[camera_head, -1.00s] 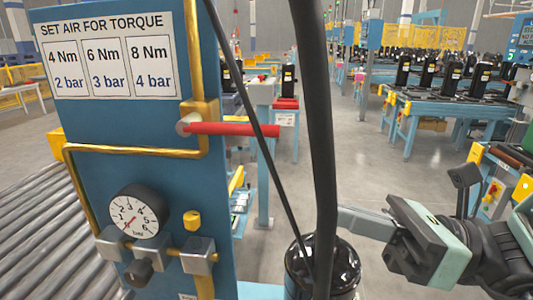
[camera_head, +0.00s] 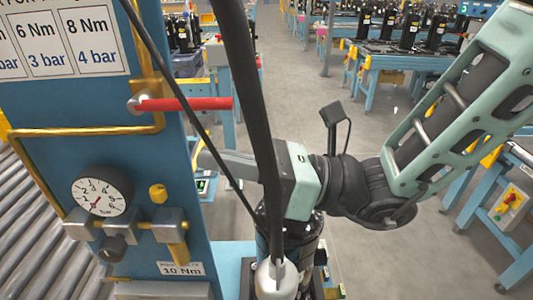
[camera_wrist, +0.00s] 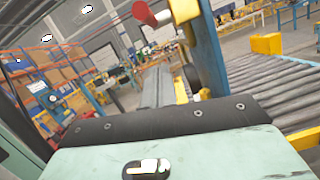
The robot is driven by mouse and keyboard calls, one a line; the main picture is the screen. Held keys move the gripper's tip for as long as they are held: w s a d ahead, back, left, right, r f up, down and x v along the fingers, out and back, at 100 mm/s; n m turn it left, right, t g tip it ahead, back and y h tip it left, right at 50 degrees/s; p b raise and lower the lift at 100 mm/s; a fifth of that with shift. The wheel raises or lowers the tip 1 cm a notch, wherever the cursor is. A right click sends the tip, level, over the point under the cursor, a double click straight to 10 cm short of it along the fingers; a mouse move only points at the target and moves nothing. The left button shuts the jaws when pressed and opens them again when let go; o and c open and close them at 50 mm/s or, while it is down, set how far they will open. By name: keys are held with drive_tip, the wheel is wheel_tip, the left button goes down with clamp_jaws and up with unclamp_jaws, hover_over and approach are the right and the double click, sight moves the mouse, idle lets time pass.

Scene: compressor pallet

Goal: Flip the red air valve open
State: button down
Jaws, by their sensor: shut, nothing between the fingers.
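The red air valve lever (camera_head: 185,104) sticks out to the right, level, from its pivot on the brass pipe of the blue panel (camera_head: 90,170). In the wrist view the red lever (camera_wrist: 145,14) shows at the top, seen nearly end-on. My gripper (camera_head: 205,160) is shut and empty. It is below the lever, near the panel's right edge, with its fingers pointing left. The fingers also show in the wrist view (camera_wrist: 157,85). The gripper is apart from the lever. A black hose partly hides the gripper in the head view.
Black hoses hang in front of my gripper. A black compressor (camera_head: 300,245) stands below it. A roller conveyor (camera_head: 30,240) runs at the left.

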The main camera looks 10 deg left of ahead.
sight(185, 101)
drive_tip(key=r+p, duration=0.1)
drive_tip(key=r, duration=0.1)
drive_tip(key=r+p, duration=0.1)
drive_tip(key=r, duration=0.1)
drive_tip(key=shift+w, duration=0.4)
drive_tip(key=shift+w, duration=0.1)
drive_tip(key=shift+r+h+p, duration=0.35)
drive_tip(key=shift+h+p, duration=0.05)
drive_tip(key=shift+p, duration=0.4)
